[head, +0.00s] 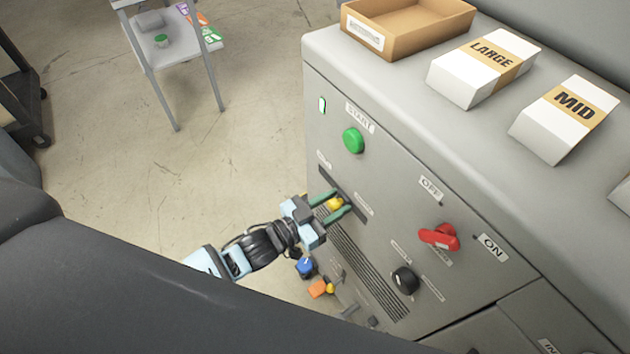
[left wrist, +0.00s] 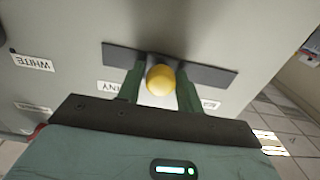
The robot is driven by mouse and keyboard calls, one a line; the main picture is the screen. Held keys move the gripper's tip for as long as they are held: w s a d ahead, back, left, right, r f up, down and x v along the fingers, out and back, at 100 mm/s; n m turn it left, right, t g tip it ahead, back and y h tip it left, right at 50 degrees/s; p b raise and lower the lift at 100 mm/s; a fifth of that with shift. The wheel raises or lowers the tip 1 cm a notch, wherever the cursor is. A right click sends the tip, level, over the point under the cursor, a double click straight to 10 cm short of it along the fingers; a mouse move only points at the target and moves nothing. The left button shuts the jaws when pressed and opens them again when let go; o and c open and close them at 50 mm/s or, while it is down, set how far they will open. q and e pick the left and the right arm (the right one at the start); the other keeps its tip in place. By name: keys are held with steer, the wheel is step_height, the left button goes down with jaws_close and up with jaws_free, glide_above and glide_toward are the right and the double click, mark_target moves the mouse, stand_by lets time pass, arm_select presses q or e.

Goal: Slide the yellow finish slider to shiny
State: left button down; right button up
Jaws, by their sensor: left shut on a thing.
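The yellow finish slider (head: 335,203) is a round knob on a dark slot in the grey machine's front panel. My left gripper (head: 342,199) has its green fingers shut on the knob, one on each side. In the left wrist view the yellow knob (left wrist: 160,80) sits near the middle of the dark slot plate (left wrist: 212,76), with slot showing on both sides. An upside-down label (left wrist: 108,87) ending in "INY" is partly hidden behind the left finger. Another label (left wrist: 210,104) is partly visible on the right. My right gripper is not in view.
The panel also has a green START button (head: 353,140), a red switch (head: 439,237) near OFF and ON labels, and a black dial (head: 405,281). A cardboard tray (head: 425,22) and boxes marked LARGE (head: 480,68) and MID (head: 565,118) stand on top. A small table (head: 195,45) stands behind.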

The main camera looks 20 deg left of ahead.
mark_target(363, 217)
arm_select(q)
steer(key=s+d, duration=0.1)
steer(key=d, duration=0.1)
steer(key=s+d, duration=0.2)
steer(key=shift+s+d, duration=0.15)
steer(key=shift+s, duration=0.05)
steer(key=shift+s+d, duration=0.15)
steer(key=c, duration=1.1)
jaws_free()
steer(key=shift+d, duration=0.1)
